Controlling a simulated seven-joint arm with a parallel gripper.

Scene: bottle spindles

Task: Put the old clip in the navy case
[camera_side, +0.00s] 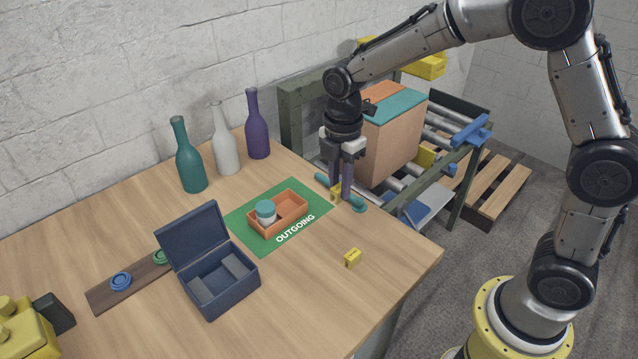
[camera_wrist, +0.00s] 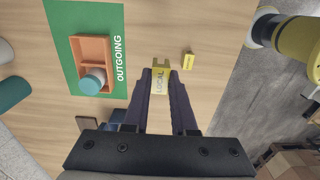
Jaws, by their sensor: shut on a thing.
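My gripper (camera_side: 342,194) points down over the back right part of the table, shut on a yellow clip (camera_side: 335,190). In the wrist view the gripper (camera_wrist: 160,72) has this clip (camera_wrist: 160,83) between its fingertips, with the word LOCAL on it. A second small yellow clip (camera_side: 352,257) lies on the table near the right edge; it also shows in the wrist view (camera_wrist: 188,61), its lettering too small to read. I cannot tell by look which clip is old. The navy case (camera_side: 222,296) stands open at the front left, lid up, with grey-blue pieces inside.
An orange tray (camera_side: 264,236) with a teal-lidded jar (camera_side: 266,212) sits on the green OUTGOING mat (camera_side: 242,222), between gripper and case. Teal (camera_side: 190,160), white (camera_side: 225,145) and purple (camera_side: 257,128) bottles stand behind. A teal bar (camera_side: 357,205) lies by the gripper.

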